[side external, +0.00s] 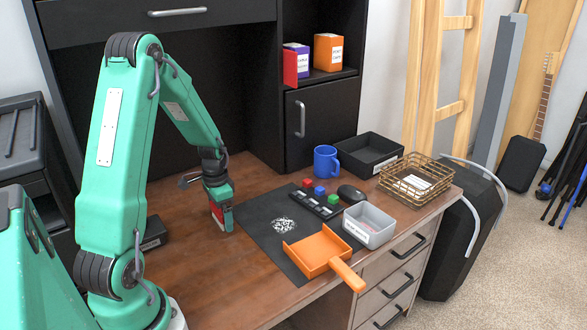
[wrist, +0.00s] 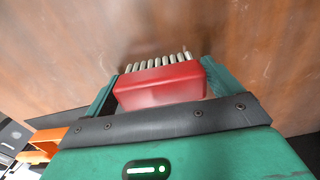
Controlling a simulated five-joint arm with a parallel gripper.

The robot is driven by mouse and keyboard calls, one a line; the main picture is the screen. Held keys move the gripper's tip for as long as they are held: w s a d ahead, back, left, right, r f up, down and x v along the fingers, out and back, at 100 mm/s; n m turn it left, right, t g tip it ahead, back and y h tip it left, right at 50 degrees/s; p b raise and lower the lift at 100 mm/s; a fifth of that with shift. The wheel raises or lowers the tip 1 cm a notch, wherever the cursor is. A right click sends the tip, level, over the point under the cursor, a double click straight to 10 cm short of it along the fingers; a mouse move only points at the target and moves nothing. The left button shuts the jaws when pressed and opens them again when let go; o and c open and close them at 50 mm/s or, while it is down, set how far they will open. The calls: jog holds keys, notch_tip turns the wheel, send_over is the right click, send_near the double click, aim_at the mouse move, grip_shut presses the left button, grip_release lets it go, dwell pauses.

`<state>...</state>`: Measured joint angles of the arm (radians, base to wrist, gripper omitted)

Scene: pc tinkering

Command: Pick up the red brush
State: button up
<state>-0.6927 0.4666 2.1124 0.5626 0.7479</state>
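The red brush (wrist: 160,84) is a red block with a row of pale bristles. In the wrist view it sits between the two green fingers of my gripper (wrist: 160,82), with a finger against each side. In the side external view my gripper (side external: 221,208) points down low over the wooden desk, just left of the black mat. A bit of the red brush (side external: 216,214) shows between the fingers there. Most of it is hidden by the gripper, and I cannot tell whether it touches the desk.
The black mat (side external: 262,230) carries an orange dustpan (side external: 312,252), which overhangs the front edge, and a black strip with small cubes. A grey bin (side external: 368,226), mouse (side external: 351,194), blue mug (side external: 326,161), black tray (side external: 366,153) and wire basket (side external: 416,178) stand right. The desk's left is mostly clear.

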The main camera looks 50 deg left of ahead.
jog(key=c, duration=0.6)
jog(key=shift+r, duration=0.1)
jog(key=shift+r, duration=0.75)
jog(key=r, duration=0.1)
jog(key=d+r, duration=0.1)
jog(key=r, duration=0.1)
jog(key=shift+w, duration=0.15)
jog(key=d+r, duration=0.2)
jog(key=d, duration=0.1)
jog(key=w+d+r, duration=0.1)
jog(key=d+r, duration=0.1)
jog(key=d, duration=0.2)
jog(key=d+r, duration=0.2)
jog(key=d, duration=0.1)
jog(key=shift+w+d+r, duration=0.2)
jog(key=shift+w+d, duration=0.05)
jog(key=shift+d, duration=0.05)
